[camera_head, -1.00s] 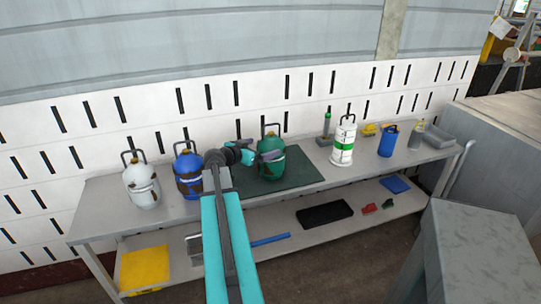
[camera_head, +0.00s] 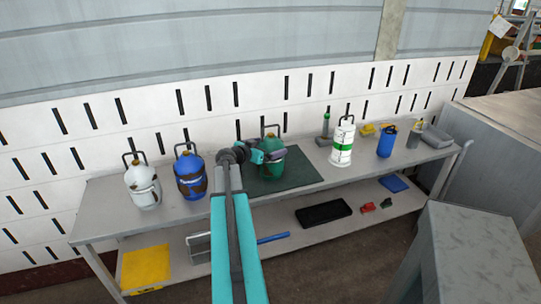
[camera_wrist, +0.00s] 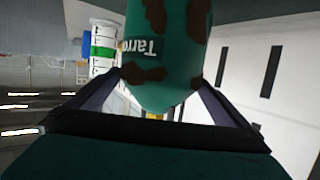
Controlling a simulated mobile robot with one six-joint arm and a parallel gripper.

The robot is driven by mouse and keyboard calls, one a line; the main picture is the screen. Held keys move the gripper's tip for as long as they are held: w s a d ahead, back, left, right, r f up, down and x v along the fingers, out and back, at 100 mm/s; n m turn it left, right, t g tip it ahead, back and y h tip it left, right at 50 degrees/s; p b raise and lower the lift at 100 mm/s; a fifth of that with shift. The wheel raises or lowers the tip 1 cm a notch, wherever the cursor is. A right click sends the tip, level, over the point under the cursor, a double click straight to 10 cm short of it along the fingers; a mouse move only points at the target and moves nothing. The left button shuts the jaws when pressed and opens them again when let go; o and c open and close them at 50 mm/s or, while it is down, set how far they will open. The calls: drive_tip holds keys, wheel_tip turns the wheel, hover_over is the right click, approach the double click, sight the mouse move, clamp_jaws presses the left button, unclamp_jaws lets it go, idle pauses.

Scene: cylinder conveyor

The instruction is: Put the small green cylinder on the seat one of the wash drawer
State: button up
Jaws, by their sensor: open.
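The small green cylinder (camera_head: 271,165), with rusty brown patches and a dark top handle, stands upright on a dark mat (camera_head: 299,172) on the bench. In the wrist view the green cylinder (camera_wrist: 168,50) fills the space between the fingers, with part of its white lettering showing. My gripper (camera_head: 279,154) is at the cylinder's upper part, its fingers spread on either side. It is open; I cannot tell whether a finger touches the cylinder. No wash drawer can be made out.
A white cylinder (camera_head: 143,186) and a blue cylinder (camera_head: 190,176) stand left on the bench (camera_head: 105,215). A white-and-green canister (camera_head: 343,145) and a blue bottle (camera_head: 387,142) stand right. A grey block (camera_head: 460,250) is at front right.

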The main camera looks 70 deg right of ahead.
drive_tip(key=shift+x, duration=0.9)
drive_tip(key=c, duration=1.8)
drive_tip(key=shift+r, duration=0.2)
drive_tip(key=shift+r+b, duration=0.6)
drive_tip(key=shift+r, duration=1.05)
drive_tip(key=b, duration=0.4)
approach(267, 139)
drive_tip(key=shift+s+a+f, duration=0.4)
drive_tip(key=shift+s+a, duration=0.25)
drive_tip(key=shift+a, duration=0.05)
drive_tip(key=shift+s+a+f, duration=0.4)
drive_tip(key=shift+s+a, duration=0.25)
drive_tip(key=shift+a, duration=0.05)
drive_tip(key=shift+s+a+f, duration=0.4)
drive_tip(key=shift+s+a, duration=0.2)
drive_tip(key=shift+a, duration=0.1)
